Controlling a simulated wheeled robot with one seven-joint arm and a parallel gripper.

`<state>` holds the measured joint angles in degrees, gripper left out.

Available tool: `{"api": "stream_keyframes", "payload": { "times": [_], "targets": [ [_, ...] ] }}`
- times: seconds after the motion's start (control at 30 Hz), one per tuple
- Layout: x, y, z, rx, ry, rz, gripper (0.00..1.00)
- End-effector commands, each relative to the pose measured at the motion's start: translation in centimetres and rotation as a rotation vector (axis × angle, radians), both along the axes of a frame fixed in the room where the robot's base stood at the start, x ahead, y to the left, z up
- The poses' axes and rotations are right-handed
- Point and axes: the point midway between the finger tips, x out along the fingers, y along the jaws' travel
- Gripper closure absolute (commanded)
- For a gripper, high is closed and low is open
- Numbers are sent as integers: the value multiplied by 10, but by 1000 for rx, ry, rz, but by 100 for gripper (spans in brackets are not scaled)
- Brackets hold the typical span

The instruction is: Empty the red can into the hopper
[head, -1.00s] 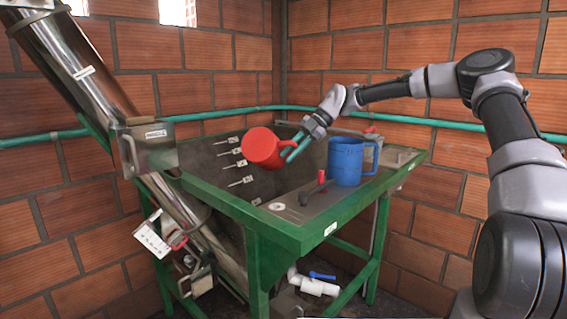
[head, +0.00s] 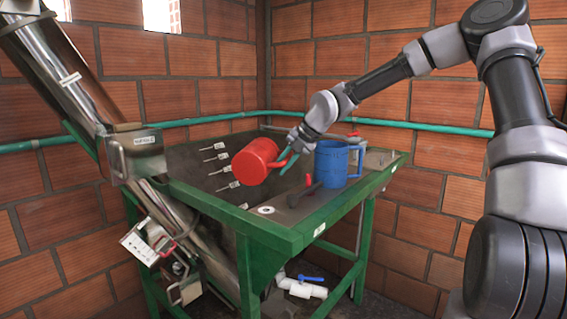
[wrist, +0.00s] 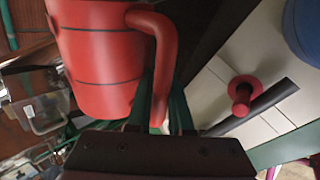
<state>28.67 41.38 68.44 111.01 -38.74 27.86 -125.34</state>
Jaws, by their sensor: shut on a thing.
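The red can (head: 254,161) is held tilted over the hopper (head: 190,180), a sunken grey bin in a green frame. My gripper (head: 285,160) is shut on the can's handle, to the right of the can's body. The wrist view shows the red can (wrist: 98,55) at upper left, with its handle (wrist: 161,70) between the green fingers of my gripper (wrist: 161,105). The inside of the can is hidden in both views, so I cannot tell what it holds.
A blue jug (head: 333,164) stands on the ledge to the right of the hopper. A red knob (head: 308,181) and a dark lever (head: 303,194) are on the ledge near it. A steel elevator tube (head: 75,80) slopes along the left. Brick walls close the back.

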Motion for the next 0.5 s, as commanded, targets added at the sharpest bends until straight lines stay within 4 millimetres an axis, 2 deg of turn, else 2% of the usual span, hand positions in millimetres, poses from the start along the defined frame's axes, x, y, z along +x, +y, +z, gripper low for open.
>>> {"api": "stream_keyframes", "payload": {
  "times": [0.3, 0.5],
  "targets": [
    [-9, 4, 3, -73, -243, 8, 100],
    [-10, 5, 4, -97, -332, 8, 100]
  ]
}}
